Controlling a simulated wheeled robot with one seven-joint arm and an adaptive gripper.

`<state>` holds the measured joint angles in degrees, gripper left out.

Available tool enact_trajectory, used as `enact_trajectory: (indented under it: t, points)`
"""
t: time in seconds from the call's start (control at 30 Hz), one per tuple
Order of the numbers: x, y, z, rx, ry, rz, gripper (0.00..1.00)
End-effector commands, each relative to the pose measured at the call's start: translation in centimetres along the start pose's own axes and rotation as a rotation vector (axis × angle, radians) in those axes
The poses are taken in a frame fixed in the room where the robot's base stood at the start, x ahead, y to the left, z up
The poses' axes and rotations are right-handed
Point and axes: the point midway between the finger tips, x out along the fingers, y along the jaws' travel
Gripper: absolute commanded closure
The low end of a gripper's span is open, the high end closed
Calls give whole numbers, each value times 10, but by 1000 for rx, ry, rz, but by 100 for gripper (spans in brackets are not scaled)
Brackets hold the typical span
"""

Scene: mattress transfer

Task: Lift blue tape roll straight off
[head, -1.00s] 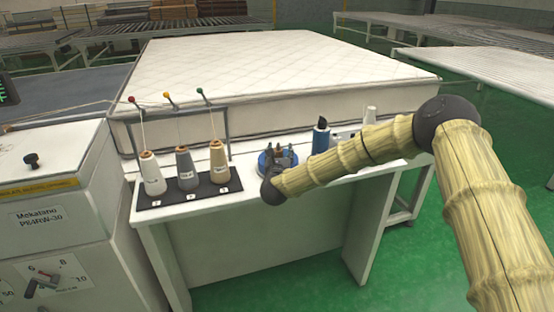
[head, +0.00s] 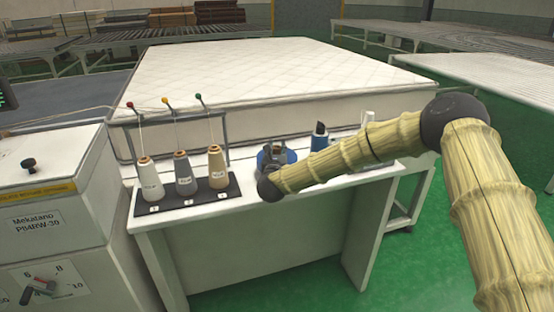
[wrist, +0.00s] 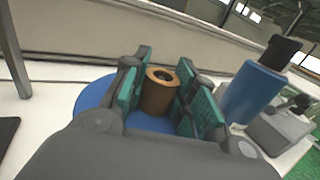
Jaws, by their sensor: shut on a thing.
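The blue tape roll (head: 290,157) shows as a blue disc on the white table, partly hidden by my gripper. In the wrist view the blue disc (wrist: 93,97) lies flat, with a brown hollow core (wrist: 158,95) standing upright at its middle. My gripper (wrist: 160,92) has its teal pads on both sides of this core and is shut on it. In the head view my gripper (head: 278,152) is over the disc, and my arm comes in from the right. I cannot tell whether the disc is clear of the tabletop; its underside is hidden.
A blue bottle with a black top (wrist: 253,92) stands close to the right of my gripper, beside a grey device (wrist: 280,128). A black tray (head: 190,201) with three thread cones is to the left. A mattress (head: 270,75) lies behind the table (head: 230,213).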

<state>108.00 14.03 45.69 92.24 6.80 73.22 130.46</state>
Motion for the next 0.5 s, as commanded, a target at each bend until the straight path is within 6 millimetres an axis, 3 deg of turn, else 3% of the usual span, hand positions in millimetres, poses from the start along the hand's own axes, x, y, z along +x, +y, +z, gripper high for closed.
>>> enact_trajectory:
  t: [0.3, 0.5]
  points:
    - [0, 0, 77, 4, -4, 0, 100]
    - [0, 0, 116, 2, -3, 0, 100]
